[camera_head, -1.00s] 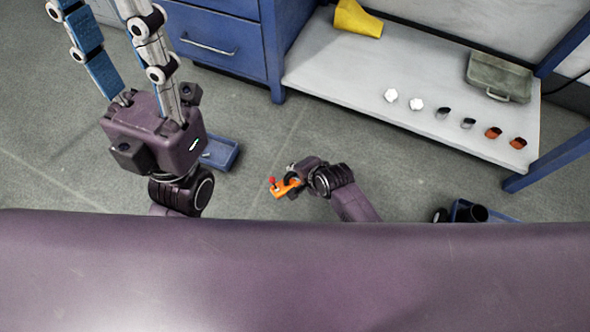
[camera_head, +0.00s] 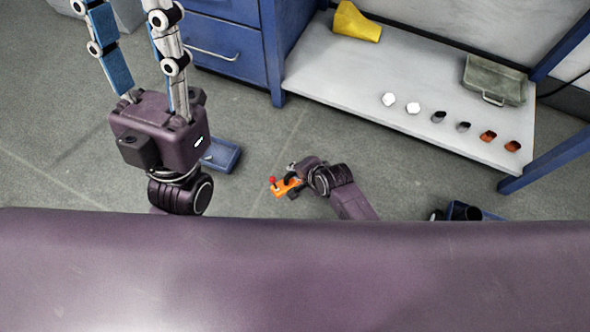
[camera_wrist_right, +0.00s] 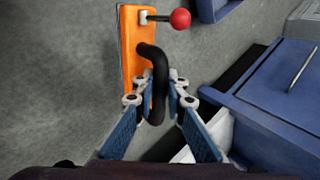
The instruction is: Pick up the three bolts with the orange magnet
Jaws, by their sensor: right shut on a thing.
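The orange magnet (camera_head: 287,188) is a flat orange plate with a red ball on a short rod and a black handle. My right gripper (camera_wrist_right: 160,92) is shut on the black handle, and the orange plate (camera_wrist_right: 130,45) sticks out beyond the fingers in the right wrist view. In the head view, the magnet is held left of my right wrist, over the grey floor. My left gripper (camera_head: 128,25) is upper left with its blue-padded fingers apart and nothing seen between them; the tips run out of view. I cannot make out any bolts.
A white shelf (camera_head: 345,80) holds a yellow item (camera_head: 357,22), a grey-green box (camera_head: 496,80) and a row of small white, dark and orange pieces. A blue drawer cabinet (camera_head: 225,45) stands left of it. Blue trays lie beside my left gripper (camera_head: 222,155) and at lower right (camera_head: 490,215).

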